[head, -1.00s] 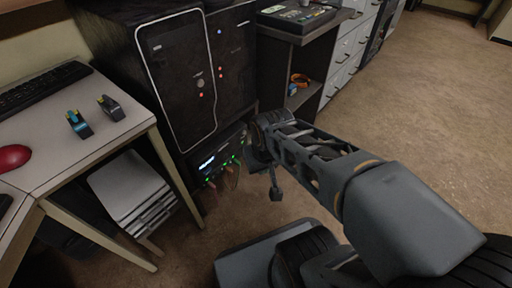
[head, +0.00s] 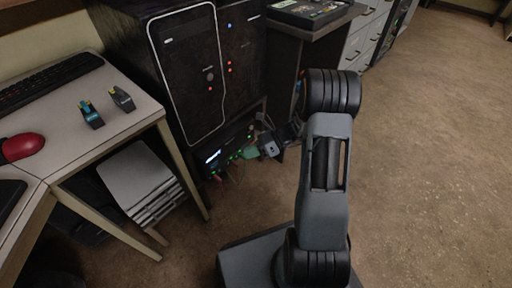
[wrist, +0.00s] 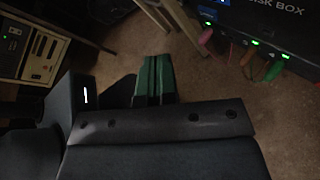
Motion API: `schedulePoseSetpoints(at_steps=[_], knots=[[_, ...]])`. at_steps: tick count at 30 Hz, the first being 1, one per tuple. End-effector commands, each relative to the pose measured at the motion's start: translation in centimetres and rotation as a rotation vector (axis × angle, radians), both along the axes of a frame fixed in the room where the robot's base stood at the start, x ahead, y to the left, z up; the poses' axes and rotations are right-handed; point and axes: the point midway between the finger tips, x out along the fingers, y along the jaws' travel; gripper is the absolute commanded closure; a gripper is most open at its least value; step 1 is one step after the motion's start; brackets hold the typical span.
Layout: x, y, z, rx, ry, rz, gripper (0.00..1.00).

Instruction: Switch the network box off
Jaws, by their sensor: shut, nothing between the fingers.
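A black box (head: 212,157) with a lit display, a row of green lights and several cables sits low under the black tower in the head view. In the wrist view the box (wrist: 300,28) is at the upper right, and its partly cut label seems to read "DISK BOX". I see no label naming a network box, and no switch position can be read. My gripper (wrist: 153,80) has green finger pads pressed together, empty. In the head view my gripper (head: 250,153) is just in front of the box's right part; contact cannot be told.
Coloured cables (wrist: 245,57) hang from the box front. A beige panel (wrist: 32,50) with small buttons shows at the wrist view's left. The desk (head: 130,128) and a stack of white trays (head: 138,182) stand left. Open carpet (head: 430,150) lies right.

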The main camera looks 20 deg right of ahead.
Motion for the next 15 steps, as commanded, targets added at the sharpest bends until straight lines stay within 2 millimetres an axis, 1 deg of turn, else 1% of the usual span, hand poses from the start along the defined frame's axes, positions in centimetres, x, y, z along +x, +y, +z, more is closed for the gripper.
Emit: schedulePoseSetpoints(at_steps=[1,3,5,6,9,12,15], knots=[[1.2,-1.2,-2.1,0.1,0.105,-0.122,1.0],[2.7,-2.9,-4.5,0.244,0.238,-0.286,1.0],[3.7,-4.6,-6.6,0.366,0.338,-0.415,1.0],[4.2,-5.7,-8.1,0.444,0.398,-0.493,1.0],[4.8,-8.4,-11.5,0.628,0.522,-0.664,1.0],[4.8,-10.6,-14.6,0.784,0.611,-0.794,1.0],[4.4,-12.3,-17.0,0.905,0.668,-0.887,1.0]])
